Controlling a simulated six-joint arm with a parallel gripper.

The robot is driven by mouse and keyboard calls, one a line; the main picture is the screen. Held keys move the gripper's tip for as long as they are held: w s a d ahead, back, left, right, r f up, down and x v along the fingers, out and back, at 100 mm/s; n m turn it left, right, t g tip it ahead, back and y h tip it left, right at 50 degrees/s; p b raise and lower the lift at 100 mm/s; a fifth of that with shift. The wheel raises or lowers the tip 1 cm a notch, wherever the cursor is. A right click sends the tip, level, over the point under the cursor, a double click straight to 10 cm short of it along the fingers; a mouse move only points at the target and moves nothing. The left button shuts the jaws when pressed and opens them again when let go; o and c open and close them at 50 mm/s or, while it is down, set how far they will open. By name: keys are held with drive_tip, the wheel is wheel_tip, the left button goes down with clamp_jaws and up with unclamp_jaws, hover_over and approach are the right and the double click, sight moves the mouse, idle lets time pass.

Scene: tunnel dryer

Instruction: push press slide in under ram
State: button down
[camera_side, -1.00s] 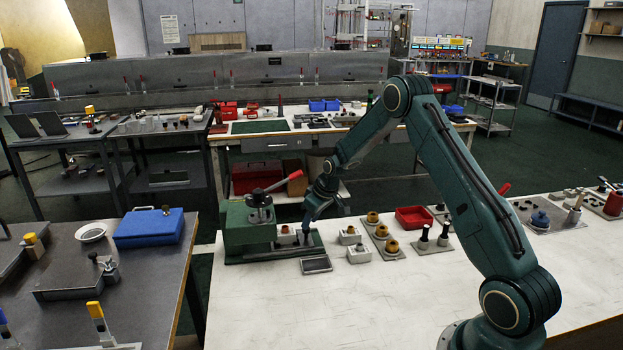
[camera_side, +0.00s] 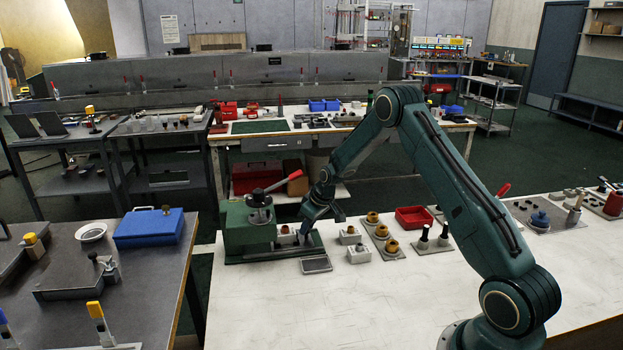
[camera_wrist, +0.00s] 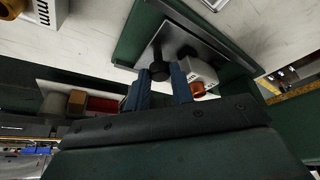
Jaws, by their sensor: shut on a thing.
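The green press (camera_side: 246,228) with its red-handled lever (camera_side: 283,183) stands at the far left corner of the white bench in the side view. Its slide is a grey plate (camera_wrist: 172,44) on the green base, bearing a white block with a copper-coloured part (camera_wrist: 203,74) and an upright black knob (camera_wrist: 159,70). The block also shows in the side view (camera_side: 284,238), at the right of the press body. My gripper (camera_wrist: 160,84) is shut on the black knob, its blue fingers on either side. In the side view my gripper (camera_side: 304,234) hides the knob.
A small dark tray (camera_side: 316,264) lies just in front of the press base. White blocks (camera_side: 358,253), brass-coloured parts and a red bin (camera_side: 413,217) stand to the right. The front of the bench is clear.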

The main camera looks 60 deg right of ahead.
sight(294, 231)
drive_tip(key=shift+w+a, duration=1.35)
drive_tip(key=shift+a, duration=0.05)
drive_tip(key=c, duration=1.5)
unclamp_jaws()
drive_tip(key=shift+r, duration=0.2)
drive_tip(key=v, duration=1.3)
drive_tip(key=shift+r, duration=0.2)
drive_tip(key=shift+s, duration=0.1)
